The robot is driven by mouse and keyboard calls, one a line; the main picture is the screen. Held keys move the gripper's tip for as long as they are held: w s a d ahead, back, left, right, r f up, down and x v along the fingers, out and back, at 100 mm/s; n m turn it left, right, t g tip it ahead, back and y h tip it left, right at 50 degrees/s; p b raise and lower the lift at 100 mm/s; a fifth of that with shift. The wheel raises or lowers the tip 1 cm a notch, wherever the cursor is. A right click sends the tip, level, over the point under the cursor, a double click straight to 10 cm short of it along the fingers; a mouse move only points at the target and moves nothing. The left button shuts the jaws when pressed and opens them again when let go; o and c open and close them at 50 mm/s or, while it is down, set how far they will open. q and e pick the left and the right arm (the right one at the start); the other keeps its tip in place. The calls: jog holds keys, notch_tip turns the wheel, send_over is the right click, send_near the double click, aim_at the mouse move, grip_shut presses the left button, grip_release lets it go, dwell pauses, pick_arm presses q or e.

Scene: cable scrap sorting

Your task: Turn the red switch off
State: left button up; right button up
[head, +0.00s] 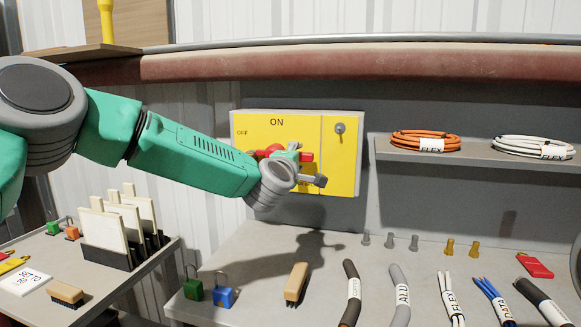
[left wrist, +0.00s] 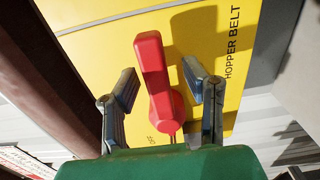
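The red switch (left wrist: 153,75) is mounted on a yellow panel (head: 342,170) marked ON at the top and OFF at the upper left. In the head view, the switch (head: 306,157) is partly hidden behind my left gripper (head: 301,167), so its exact setting is hard to read. In the left wrist view, my left gripper (left wrist: 160,84) is open, with one finger on each side of the red handle. Gaps show between the fingers and the handle. My right gripper is not in view.
A grey shelf (head: 475,155) with orange and white cable coils is right of the panel. The bench (head: 255,262) below holds padlocks, a brush and several labelled cable pieces. A side table with upright boards (head: 130,225) is at the left.

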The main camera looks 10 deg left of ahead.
pick_arm(q)
jog(key=s, duration=1.1)
jog(key=shift+a, duration=0.25)
jog(key=shift+f, duration=0.15)
